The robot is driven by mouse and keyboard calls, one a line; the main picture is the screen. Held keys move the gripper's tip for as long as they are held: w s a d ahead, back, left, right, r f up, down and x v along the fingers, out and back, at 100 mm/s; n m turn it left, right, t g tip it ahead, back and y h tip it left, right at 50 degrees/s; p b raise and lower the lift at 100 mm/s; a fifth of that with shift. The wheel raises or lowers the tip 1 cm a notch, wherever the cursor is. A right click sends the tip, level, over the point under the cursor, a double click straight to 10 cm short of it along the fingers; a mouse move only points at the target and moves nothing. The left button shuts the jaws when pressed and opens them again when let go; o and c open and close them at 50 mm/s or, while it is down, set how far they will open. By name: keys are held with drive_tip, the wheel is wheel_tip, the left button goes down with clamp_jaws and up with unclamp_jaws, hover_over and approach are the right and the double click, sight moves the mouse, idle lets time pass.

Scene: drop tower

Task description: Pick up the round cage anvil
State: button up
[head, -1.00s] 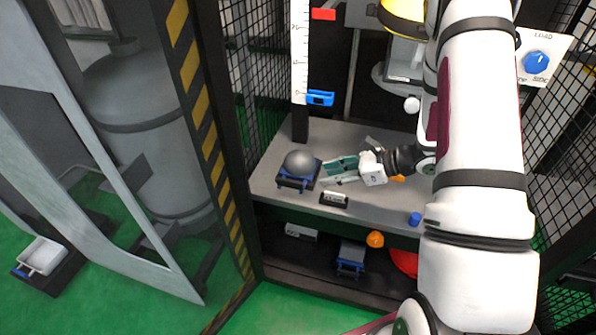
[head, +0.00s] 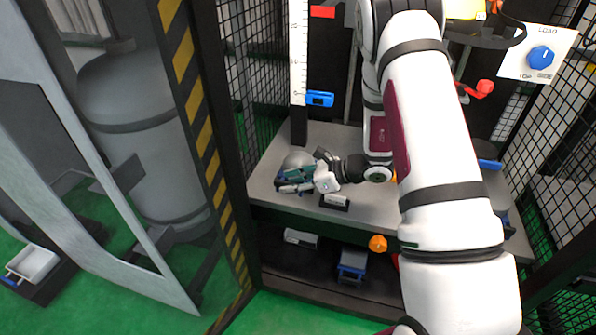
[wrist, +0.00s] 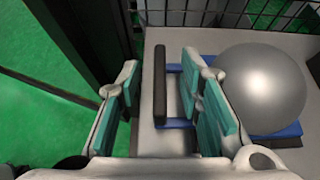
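The round cage anvil is a grey dome on a blue base with a dark handle bar. It stands at the left end of the upper shelf, and its dome (head: 297,159) shows behind my gripper (head: 287,181) in the head view. In the wrist view the dome (wrist: 262,88) is at the right, beside the right finger. My gripper (wrist: 160,78) is open, with teal pads wide apart. The dark handle bar (wrist: 160,88) appears in the gap between the fingers, touching neither. The right finger hides part of the blue handle arms. Whether the fingers reach the bar's depth is unclear.
The grey upper shelf (head: 262,178) carries a small dark block with a white label (head: 335,201) just right of my gripper. A dark post and mesh (head: 238,80) stand close at the left.

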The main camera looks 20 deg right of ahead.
drive_tip(key=shift+w+a+f, duration=0.35)
drive_tip(key=shift+w+a, duration=0.05)
drive_tip(key=shift+a, duration=0.05)
clamp_jaws()
drive_tip(key=shift+r, duration=0.15)
drive_tip(key=shift+r, duration=0.1)
